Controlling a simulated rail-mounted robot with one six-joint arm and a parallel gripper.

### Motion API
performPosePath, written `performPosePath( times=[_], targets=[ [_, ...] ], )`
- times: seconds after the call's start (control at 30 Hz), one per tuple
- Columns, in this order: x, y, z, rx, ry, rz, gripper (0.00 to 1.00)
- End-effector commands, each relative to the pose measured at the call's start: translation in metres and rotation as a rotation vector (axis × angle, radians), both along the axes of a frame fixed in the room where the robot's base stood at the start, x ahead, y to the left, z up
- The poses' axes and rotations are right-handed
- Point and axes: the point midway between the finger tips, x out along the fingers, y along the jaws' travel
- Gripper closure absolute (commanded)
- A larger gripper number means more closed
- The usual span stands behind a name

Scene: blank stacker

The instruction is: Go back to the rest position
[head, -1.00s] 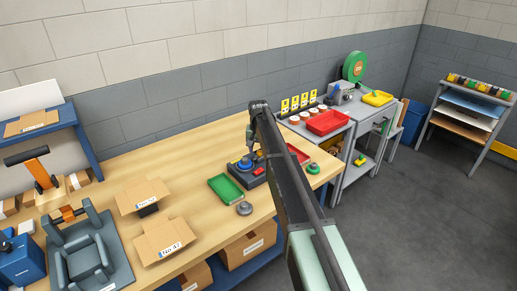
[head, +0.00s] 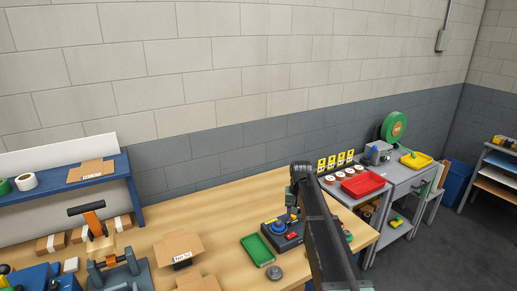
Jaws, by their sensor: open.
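My arm reaches from the bottom right over the wooden workbench (head: 226,208). My gripper (head: 292,212) hangs at its far end, pointing down above a black fixture (head: 289,243) with a blue round part (head: 278,226) and a red piece on it. The gripper is small and dark here, but it is open, and I see nothing held in it. I cannot tell the exact gap between its fingertips and the fixture. Part of the fixture is hidden behind my arm.
A green tray (head: 257,250) and a grey round part (head: 274,272) lie left of my arm. Open cardboard boxes (head: 181,247) stand further left. Right of the arm are a red tray (head: 363,184) and a yellow tray (head: 416,159) on grey carts. Bare floor lies at the right.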

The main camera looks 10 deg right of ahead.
Motion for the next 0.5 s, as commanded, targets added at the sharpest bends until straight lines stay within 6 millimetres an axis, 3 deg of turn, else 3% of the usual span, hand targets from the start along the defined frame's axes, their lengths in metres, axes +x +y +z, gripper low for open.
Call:
performPosePath(
  times=[0.03,0.1,0.23,0.3,0.37,0.43,0.5],
  targets=[
    [-0.068,0.010,-0.008,0.000,0.000,0.039,0.47],
    [-0.136,0.021,-0.015,-0.001,0.000,0.096,0.47],
    [-0.240,0.036,-0.027,-0.001,-0.001,0.167,0.47],
    [-0.276,0.042,-0.032,-0.001,-0.001,0.185,0.47],
    [-0.294,0.045,-0.035,-0.001,-0.001,0.191,0.47],
    [-0.303,0.048,-0.037,-0.001,-0.001,0.196,0.47],
    [-0.299,0.050,-0.039,-0.001,-0.001,0.202,0.47]
  ],
)
